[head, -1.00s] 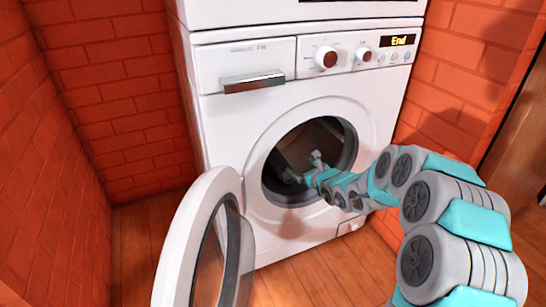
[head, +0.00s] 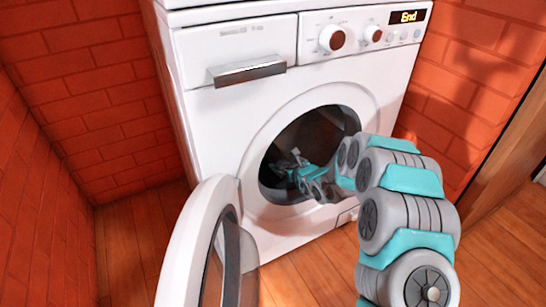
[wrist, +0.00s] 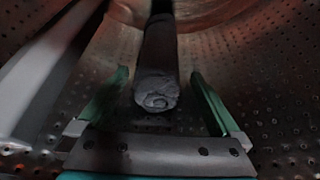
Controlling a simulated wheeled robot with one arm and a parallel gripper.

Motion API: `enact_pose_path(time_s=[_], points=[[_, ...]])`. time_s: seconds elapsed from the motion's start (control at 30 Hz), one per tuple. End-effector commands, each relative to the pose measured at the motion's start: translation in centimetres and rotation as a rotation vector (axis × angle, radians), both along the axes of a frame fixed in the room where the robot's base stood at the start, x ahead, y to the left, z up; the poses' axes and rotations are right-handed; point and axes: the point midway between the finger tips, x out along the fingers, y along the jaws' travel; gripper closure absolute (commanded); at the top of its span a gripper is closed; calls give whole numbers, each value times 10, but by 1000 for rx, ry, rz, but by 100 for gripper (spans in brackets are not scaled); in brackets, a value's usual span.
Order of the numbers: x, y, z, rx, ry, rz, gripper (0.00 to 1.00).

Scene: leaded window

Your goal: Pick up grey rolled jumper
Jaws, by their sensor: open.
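The grey rolled jumper (wrist: 157,75) lies in the perforated drum in the wrist view, its rolled end facing me. My gripper (wrist: 160,88) is open, with one green finger on each side of the jumper's near end. Gaps show between the jumper and both fingers, and the jumper's far end runs out of the top of the view. In the head view my gripper (head: 287,168) is inside the dark drum opening of the washing machine (head: 225,135). I cannot make out the jumper there.
The machine's round door (head: 197,245) stands open at the lower left, apart from my arm. The rim of the drum opening (head: 255,150) surrounds my forearm. A pale drum rib (wrist: 45,70) runs along the left in the wrist view. Brick walls (head: 95,90) stand on both sides.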

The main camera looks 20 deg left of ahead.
Motion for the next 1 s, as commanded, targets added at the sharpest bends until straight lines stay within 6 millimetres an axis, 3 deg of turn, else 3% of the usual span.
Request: enact_pose_path(time_s=[0.6, 1.0], points=[[42, 44, -21, 2, -4, 0, 0], [47, 50, -24, 2, -2, -1, 1]])
